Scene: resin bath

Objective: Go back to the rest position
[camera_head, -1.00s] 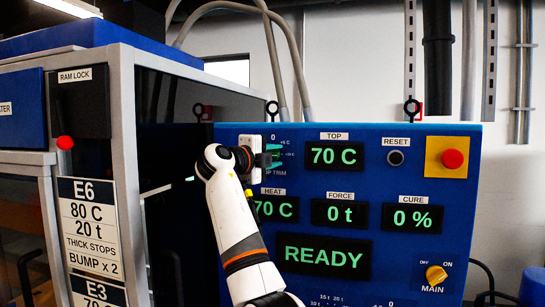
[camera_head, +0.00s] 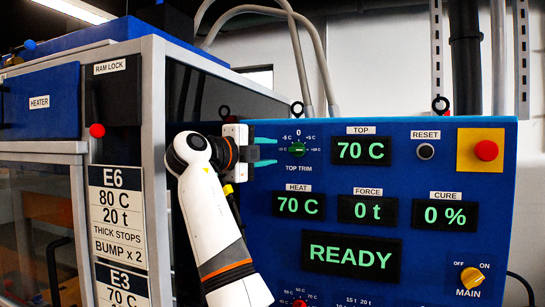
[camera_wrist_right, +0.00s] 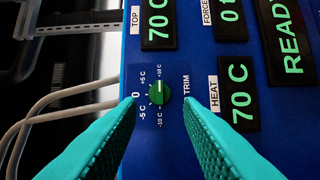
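My right gripper (camera_head: 265,151) is open and empty, with teal fingers spread apart. In the head view it is just left of the green TOP TRIM dial (camera_head: 297,150) on the blue control panel (camera_head: 455,225). In the right wrist view, the dial (camera_wrist_right: 159,93) shows clear between and beyond the two fingertips (camera_wrist_right: 158,105), with a visible gap. The dial's white mark appears to point toward +10 C. The TOP display (camera_head: 361,150) and HEAT display (camera_head: 299,205) read 70 C. The left gripper is not in view.
A grey-framed press cabinet (camera_head: 154,150) stands close to the left of my right arm. The panel also carries a red button on a yellow plate (camera_head: 487,150), a RESET button (camera_head: 425,151) and a yellow MAIN switch (camera_head: 471,278). Grey hoses (camera_head: 320,60) run behind the panel's top.

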